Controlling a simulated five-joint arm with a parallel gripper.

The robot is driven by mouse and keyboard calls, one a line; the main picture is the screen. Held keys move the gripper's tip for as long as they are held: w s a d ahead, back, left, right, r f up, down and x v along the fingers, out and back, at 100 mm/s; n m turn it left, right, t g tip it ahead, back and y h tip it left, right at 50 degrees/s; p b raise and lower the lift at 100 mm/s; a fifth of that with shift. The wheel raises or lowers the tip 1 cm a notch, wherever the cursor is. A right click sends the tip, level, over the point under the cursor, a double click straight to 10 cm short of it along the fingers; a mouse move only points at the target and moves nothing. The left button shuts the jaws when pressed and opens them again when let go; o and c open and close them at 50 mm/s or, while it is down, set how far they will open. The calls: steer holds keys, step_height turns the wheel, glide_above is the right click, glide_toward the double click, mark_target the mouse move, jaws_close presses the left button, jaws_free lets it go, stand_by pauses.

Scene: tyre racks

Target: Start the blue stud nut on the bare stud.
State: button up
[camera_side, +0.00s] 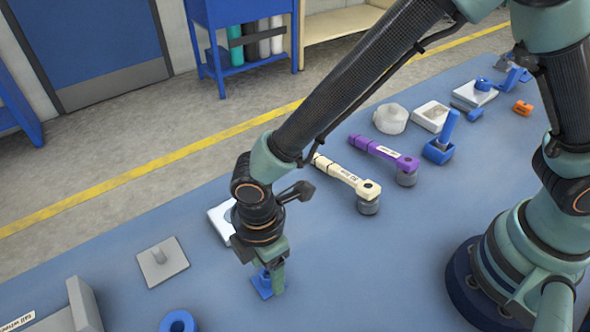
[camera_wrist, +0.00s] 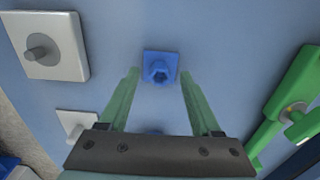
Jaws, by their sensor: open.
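The blue stud nut (camera_wrist: 160,70) is six-sided with a dark hole and stands on a square blue base (camera_wrist: 147,55). In the side view the blue base (camera_side: 261,284) shows beside my fingers, which partly hide the nut. My gripper (camera_wrist: 160,72) is open, with one green finger on each side of the nut; in the side view it (camera_side: 270,280) is low over the mat. In the side view this white block (camera_side: 217,214) is mostly hidden behind my gripper.
A cream wrench (camera_side: 340,176), a purple wrench (camera_side: 382,152) and several small parts lie to the right. The mat between is clear.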

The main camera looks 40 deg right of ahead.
steer(key=shift+f, duration=0.7)
jaws_close()
steer(key=shift+r, duration=0.1)
step_height(320, 180, up, 19)
steer(key=w+f, duration=0.3)
steer(key=w, duration=0.2)
steer(key=w+d+f, duration=0.1)
steer(key=w+f, duration=0.2)
steer(key=w, duration=0.2)
steer(key=w+d+f, duration=0.1)
steer(key=w+f, duration=0.2)
steer(key=w, duration=0.2)
